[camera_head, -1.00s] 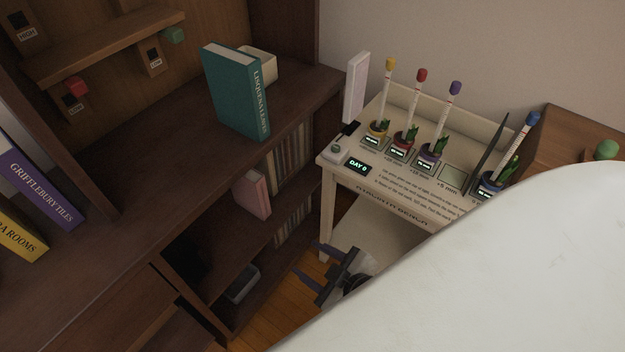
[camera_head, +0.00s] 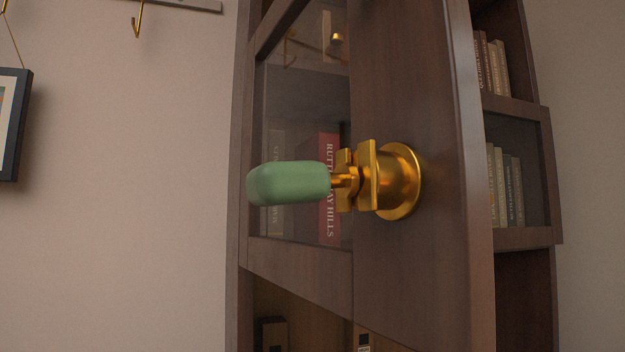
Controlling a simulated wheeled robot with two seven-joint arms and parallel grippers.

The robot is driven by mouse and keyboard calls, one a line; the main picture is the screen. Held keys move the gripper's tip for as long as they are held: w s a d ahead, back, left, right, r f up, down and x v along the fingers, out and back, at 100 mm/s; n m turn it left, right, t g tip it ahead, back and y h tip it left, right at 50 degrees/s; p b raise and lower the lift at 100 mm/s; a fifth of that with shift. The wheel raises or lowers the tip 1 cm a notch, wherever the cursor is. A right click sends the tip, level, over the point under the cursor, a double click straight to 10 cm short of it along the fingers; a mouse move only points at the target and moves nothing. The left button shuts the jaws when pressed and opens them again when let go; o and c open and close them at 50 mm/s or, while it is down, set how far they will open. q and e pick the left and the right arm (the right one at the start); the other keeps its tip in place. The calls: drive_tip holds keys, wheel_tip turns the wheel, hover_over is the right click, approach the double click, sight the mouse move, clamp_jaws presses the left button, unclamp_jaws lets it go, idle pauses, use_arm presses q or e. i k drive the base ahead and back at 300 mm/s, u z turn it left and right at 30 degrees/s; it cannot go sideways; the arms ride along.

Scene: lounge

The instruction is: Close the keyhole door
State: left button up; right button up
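A dark wooden door (camera_head: 412,60) with a glass pane (camera_head: 305,90) fills the middle of the head view. A round brass lock (camera_head: 404,182) is mounted on its wooden part. A key with a rounded green handle (camera_head: 288,183) and brass shaft sticks out from the lock toward the left. The door's right edge stands nearer to me than the shelves behind it. I cannot tell for sure how far it stands open. Neither of my grippers is in view.
A red book (camera_head: 329,190) shows through the glass. More books (camera_head: 505,185) stand on shelves at the right. An open compartment (camera_head: 290,310) lies below the glass. A framed picture (camera_head: 12,125) and a brass hook (camera_head: 137,22) are on the wall at left.

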sight(424, 280)
drive_tip(key=z, duration=1.05)
drive_tip(key=k, duration=0.65)
drive_tip(key=u, duration=0.55)
